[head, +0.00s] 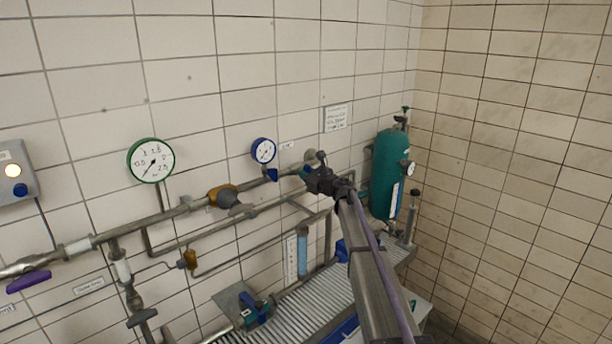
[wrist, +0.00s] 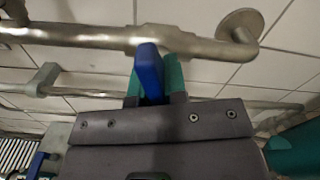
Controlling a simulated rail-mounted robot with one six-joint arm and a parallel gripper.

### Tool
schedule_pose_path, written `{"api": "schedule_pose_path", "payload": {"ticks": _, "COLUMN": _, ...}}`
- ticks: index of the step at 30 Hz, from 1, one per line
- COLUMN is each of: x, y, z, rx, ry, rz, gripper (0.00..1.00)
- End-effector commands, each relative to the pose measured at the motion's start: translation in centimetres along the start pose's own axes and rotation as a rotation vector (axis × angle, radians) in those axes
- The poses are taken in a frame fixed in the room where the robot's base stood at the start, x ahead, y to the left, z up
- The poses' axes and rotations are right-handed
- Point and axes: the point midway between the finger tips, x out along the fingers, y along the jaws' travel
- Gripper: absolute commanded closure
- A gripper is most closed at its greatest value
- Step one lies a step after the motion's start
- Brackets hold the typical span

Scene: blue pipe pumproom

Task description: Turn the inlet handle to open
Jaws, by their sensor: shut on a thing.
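The blue inlet handle (wrist: 148,70) is in the wrist view, on a grey metal pipe (wrist: 90,36). It stands roughly crosswise to the pipe in that view. The green fingers of my gripper (wrist: 157,82) lie on both sides of it and are shut on it. In the head view the blue handle (head: 272,175) shows small below the blue-rimmed gauge (head: 263,150). My gripper (head: 290,173) reaches it from the right, and the contact is too small to make out there. The handle's lower part is hidden behind my gripper body in the wrist view.
A teal gas cylinder (head: 385,175) stands right of my arm, near the corner. A green-rimmed gauge (head: 151,160) and a purple handle (head: 28,282) are at left. A second pipe (wrist: 70,91) runs below the handle's pipe. A ribbed bench (head: 290,312) lies below.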

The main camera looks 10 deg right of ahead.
Motion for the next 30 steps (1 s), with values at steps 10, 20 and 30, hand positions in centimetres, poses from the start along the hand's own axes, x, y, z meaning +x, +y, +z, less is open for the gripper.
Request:
{"api": "schedule_pose_path", "payload": {"ticks": 10, "x": -0.02, "y": -0.12, "z": 0.03, "rx": -0.326, "ry": 0.000, "rz": 0.001, "gripper": 1.00}}
{"api": "schedule_pose_path", "payload": {"ticks": 20, "x": -0.02, "y": -0.24, "z": 0.09, "rx": -0.640, "ry": 0.000, "rz": 0.001, "gripper": 1.00}}
{"api": "schedule_pose_path", "payload": {"ticks": 30, "x": -0.02, "y": -0.33, "z": 0.19, "rx": -0.957, "ry": 0.000, "rz": 0.001, "gripper": 1.00}}
